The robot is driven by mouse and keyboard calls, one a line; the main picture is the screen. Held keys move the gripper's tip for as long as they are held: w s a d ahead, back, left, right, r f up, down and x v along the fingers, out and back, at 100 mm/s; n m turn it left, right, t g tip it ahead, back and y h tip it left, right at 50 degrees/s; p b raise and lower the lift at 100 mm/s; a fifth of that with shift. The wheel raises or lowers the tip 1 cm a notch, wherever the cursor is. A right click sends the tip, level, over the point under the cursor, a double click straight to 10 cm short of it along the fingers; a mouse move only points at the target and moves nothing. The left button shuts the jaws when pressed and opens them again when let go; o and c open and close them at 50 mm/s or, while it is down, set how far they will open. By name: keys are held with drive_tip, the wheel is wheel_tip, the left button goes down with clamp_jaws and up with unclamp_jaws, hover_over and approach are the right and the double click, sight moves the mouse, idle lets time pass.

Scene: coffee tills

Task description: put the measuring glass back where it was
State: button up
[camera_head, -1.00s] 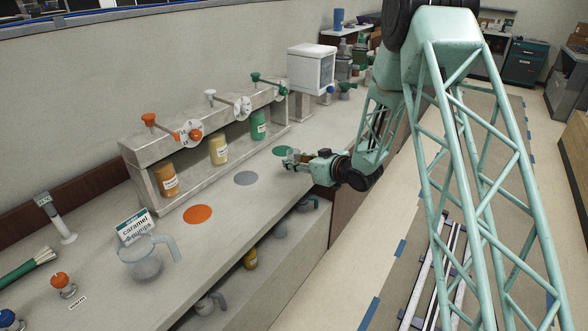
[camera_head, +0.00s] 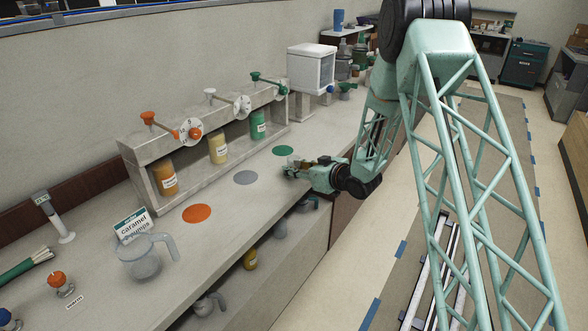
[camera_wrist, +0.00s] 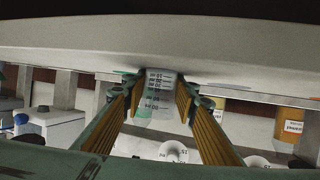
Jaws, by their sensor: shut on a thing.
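My gripper (camera_head: 292,170) is shut on the measuring glass, low over the counter, just in front of the green disc (camera_head: 283,150) and right of the grey disc (camera_head: 246,177). In the wrist view the clear glass (camera_wrist: 158,84), with dark graduation marks, sits between the two ribbed fingers of my gripper (camera_wrist: 159,95). That view is upside down, with the counter across the top. In the head view the glass is too small and too covered by the fingers to make out. I cannot tell whether its base touches the counter.
The dispenser rack (camera_head: 200,130) with levers, dials and bottles stands behind the discs. An orange disc (camera_head: 197,213), a clear jug (camera_head: 146,259) and a caramel sign (camera_head: 133,225) are farther left. The counter's front edge lies close to my gripper.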

drive_tip(key=o, duration=0.7)
drive_tip(key=shift+f, duration=0.25)
drive_tip(key=shift+o, duration=1)
drive_tip(key=shift+s+f, duration=0.1)
drive_tip(key=shift+f, duration=0.05)
drive_tip(key=shift+r, duration=0.25)
drive_tip(key=shift+s+d+r+p, duration=0.1)
drive_tip(key=shift+d+r+p, duration=0.05)
drive_tip(key=shift+d+p, duration=0.15)
drive_tip(key=p+v, duration=0.1)
drive_tip(key=v, duration=1)
drive_tip(key=shift+s+r+p, duration=0.15)
drive_tip(key=shift+r+p, duration=0.15)
drive_tip(key=shift+p, duration=0.05)
drive_tip(key=shift+r, duration=0.1)
